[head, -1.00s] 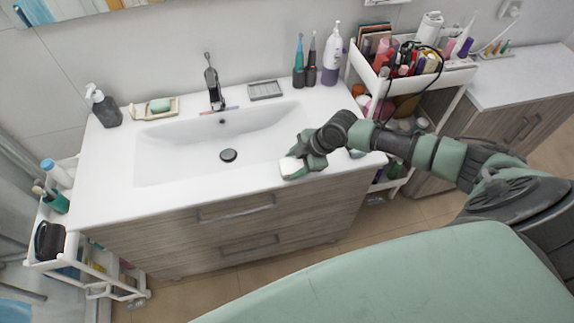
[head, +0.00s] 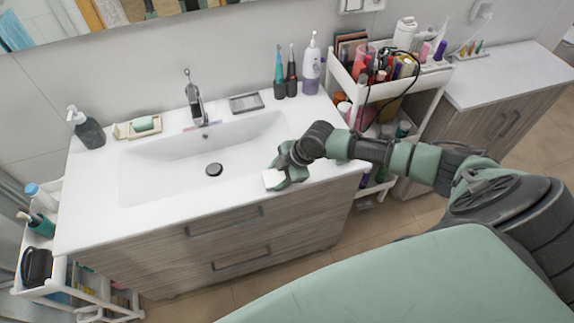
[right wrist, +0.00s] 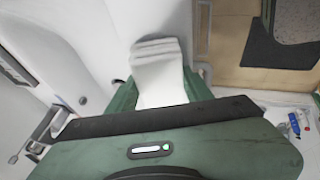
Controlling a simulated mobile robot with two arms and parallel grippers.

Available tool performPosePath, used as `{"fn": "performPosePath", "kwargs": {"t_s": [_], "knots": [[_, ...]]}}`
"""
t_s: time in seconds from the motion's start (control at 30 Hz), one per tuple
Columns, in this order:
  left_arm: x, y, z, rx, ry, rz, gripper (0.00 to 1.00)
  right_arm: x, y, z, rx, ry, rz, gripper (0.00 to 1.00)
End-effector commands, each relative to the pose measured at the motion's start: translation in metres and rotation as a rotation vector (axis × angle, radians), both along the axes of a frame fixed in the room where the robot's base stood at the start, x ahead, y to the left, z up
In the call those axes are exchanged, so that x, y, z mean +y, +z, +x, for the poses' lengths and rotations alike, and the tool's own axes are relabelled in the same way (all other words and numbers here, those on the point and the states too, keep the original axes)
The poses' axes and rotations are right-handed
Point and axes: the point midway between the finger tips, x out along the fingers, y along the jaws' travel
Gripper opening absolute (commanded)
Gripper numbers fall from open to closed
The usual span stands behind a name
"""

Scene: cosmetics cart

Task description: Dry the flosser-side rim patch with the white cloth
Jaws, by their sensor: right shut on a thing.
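The white cloth (head: 273,180) is in my right gripper (head: 281,175), low over the right front part of the white sink's rim (head: 310,162). In the right wrist view the folded white cloth (right wrist: 160,68) sticks out between the green fingers, over the white rim. I cannot tell whether the cloth touches the rim. No wet patch can be made out; the cloth and gripper cover that spot. A white and purple bottle-like item (head: 311,68), which may be the flosser, stands at the sink's back right corner. My left gripper is out of view.
The faucet (head: 194,100), a soap dish (head: 137,128), a grey tray (head: 246,103) and electric toothbrushes (head: 285,75) stand along the back. A loaded cart (head: 425,82) is at the right, near my arm.

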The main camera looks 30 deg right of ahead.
Motion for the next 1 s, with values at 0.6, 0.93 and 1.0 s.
{"fn": "performPosePath", "kwargs": {"t_s": [0.6, 0.93, 1.0], "knots": [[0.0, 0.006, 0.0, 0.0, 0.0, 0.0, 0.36, 0.055, 0.0, 0.007, 0.003, 0.009, 0.025, 0.18], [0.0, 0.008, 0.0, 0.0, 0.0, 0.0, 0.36, 0.05, 0.0, 0.009, 0.003, 0.004, 0.016, 0.18], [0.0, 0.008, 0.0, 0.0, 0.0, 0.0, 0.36, 0.043, 0.001, 0.007, 0.002, 0.004, 0.013, 0.18]]}}
